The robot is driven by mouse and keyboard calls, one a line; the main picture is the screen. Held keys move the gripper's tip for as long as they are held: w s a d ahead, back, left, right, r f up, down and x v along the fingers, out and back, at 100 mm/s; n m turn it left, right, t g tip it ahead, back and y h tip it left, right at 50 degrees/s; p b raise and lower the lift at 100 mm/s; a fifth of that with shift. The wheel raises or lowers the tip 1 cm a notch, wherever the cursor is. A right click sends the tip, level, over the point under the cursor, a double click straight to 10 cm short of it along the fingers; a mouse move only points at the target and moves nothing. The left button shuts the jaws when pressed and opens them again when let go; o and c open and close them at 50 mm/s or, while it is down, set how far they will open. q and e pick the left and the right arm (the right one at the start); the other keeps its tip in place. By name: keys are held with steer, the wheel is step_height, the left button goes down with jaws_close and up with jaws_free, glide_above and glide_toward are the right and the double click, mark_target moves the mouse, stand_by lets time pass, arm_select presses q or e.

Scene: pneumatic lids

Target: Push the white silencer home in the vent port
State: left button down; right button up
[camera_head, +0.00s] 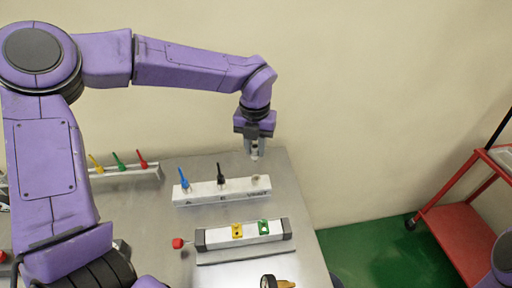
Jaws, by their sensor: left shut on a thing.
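My left gripper (255,147) points down above the back right of the metal table. It is shut on a small pale thing that shows at its fingertips, which looks like the white silencer (254,154); the fingers hide most of it. The light grey block (205,192) stands just in front of and below the gripper. A blue fitting and a black fitting stand up from it, and a small pale round spot (261,178) at its right end may be the vent port. The silencer appears apart from the block. My right gripper is not in view.
A valve bar (220,240) with yellow and green parts lies nearer, with a red knob (178,243) at its left. A rack (125,170) holds yellow, green and red fittings. A gauge (268,281) sits at the front edge. A red cart (465,220) stands right, off the table.

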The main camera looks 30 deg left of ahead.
mark_target(256, 161)
arm_select(q)
step_height(256, 161, down, 5)
steer(key=b, duration=0.3)
steer(key=shift+w+d+f, duration=0.1)
steer(key=shift+f+b, duration=0.3)
steer(key=shift+f, duration=0.05)
steer(key=shift+p, duration=0.35)
stand_by(0.8)
steer(key=shift+f+b, duration=1.1)
steer(key=shift+f, duration=0.45)
steer(key=c, duration=0.8)
jaws_free()
steer(key=shift+c, duration=0.2)
step_height(256, 161, up, 7)
steer(key=p, duration=0.6)
steer(key=shift+r, duration=0.1)
